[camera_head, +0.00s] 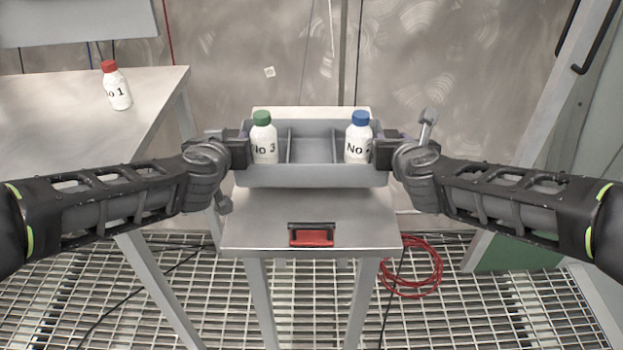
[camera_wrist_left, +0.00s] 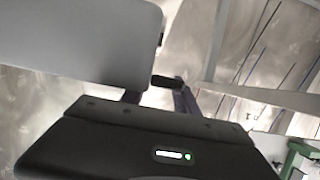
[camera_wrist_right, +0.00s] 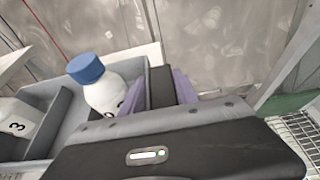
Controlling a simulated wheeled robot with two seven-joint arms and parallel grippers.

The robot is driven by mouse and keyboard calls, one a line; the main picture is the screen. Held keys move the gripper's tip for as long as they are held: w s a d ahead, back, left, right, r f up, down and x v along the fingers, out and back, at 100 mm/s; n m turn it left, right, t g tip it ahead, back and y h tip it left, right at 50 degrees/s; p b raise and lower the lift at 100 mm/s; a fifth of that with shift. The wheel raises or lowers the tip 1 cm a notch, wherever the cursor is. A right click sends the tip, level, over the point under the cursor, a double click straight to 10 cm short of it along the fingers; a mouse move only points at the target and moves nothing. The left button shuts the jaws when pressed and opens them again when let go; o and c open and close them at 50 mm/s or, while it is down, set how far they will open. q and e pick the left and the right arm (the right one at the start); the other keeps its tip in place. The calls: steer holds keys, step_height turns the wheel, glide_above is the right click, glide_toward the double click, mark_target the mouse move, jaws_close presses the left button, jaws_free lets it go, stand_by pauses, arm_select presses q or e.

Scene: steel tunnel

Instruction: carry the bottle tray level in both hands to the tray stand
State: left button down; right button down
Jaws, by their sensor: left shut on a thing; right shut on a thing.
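The grey bottle tray (camera_head: 315,177) is in the middle of the head view, looking about level, above or on the top of the tray stand (camera_head: 310,235); I cannot tell whether it touches. A green-capped bottle (camera_head: 263,140), No 3, stands upright in its left compartment. A blue-capped bottle (camera_head: 358,140) stands upright in the right one, also in the right wrist view (camera_wrist_right: 103,92). The middle compartment is empty. My left gripper (camera_head: 240,153) is shut on the tray's left end, my right gripper (camera_head: 383,154) on its right end. The grippers hide both ends.
A table (camera_head: 150,90) at the left holds a red-capped bottle (camera_head: 116,88), No 1. A red object (camera_head: 311,237) lies at the stand's front. A red cable coil (camera_head: 412,268) lies on the grating floor at the right. A grey cabinet (camera_head: 580,120) stands far right.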

arm_select(q)
steer(key=shift+f, duration=0.1)
arm_select(e)
steer(key=shift+f, duration=0.1)
